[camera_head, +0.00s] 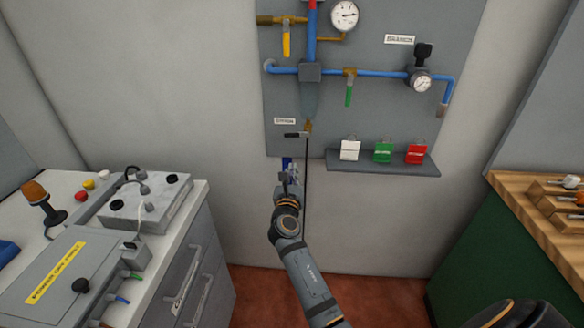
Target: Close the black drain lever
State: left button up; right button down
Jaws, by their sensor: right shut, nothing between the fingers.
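The black drain lever (296,134) is on a small brass drain valve (308,127) at the lower end of the pipework on the grey wall panel. The lever points left, roughly level, across the vertical line of the valve. My right gripper (289,168) is shut and empty, just below the lever and the panel's lower edge in the picture. A gap shows between the gripper and the lever. The fingers are small and partly hidden by the wrist. My left gripper is not in view.
A thin dark hose (306,190) hangs below the valve, close beside my right arm. Yellow (286,42) and green (349,95) levers are above. A cabinet (190,225) stands left, a wooden-topped bench (520,200) right.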

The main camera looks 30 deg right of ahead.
aim_at(296, 134)
jog(key=w+d+r+p, duration=0.1)
jog(key=w+d+r, duration=0.2)
jog(key=w, duration=0.4)
jog(key=shift+d+r+p, duration=0.35)
jog(key=shift+d+r, duration=0.05)
jog(key=shift+r, duration=0.15)
jog(key=shift+w+r+p, duration=0.15)
jog(key=shift+r+p, duration=0.7)
jog(key=shift+p, duration=0.1)
jog(key=shift+f, duration=0.1)
